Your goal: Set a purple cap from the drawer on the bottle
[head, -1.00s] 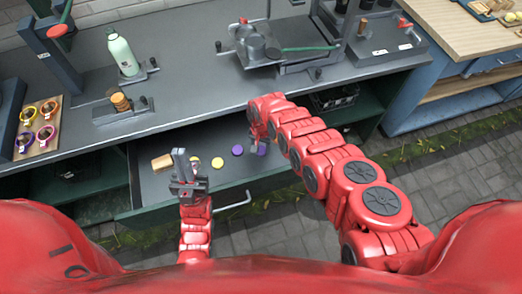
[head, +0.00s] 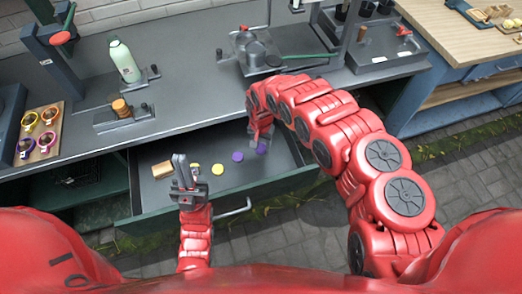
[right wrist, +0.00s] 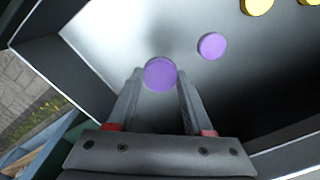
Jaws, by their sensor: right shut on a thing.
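The pale green bottle (head: 124,62) stands upright in a holder on the grey counter in the head view. The drawer (head: 240,178) is pulled out below. My right gripper (head: 260,137) reaches down into it and is shut on a purple cap (head: 261,149); in the right wrist view this cap (right wrist: 160,74) sits between the fingertips (right wrist: 158,82). A second purple cap (head: 237,156) lies apart on the drawer floor, also in the right wrist view (right wrist: 212,46). My left gripper (head: 185,172) appears open and empty over the drawer's left part.
Several yellow caps, one here (head: 218,169), and a tan block (head: 162,169) lie in the drawer. A small clamp stand with a round wooden piece (head: 121,108) stands in front of the bottle. A tray of mugs (head: 41,130) is at the left and grey machinery (head: 255,50) at the back.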

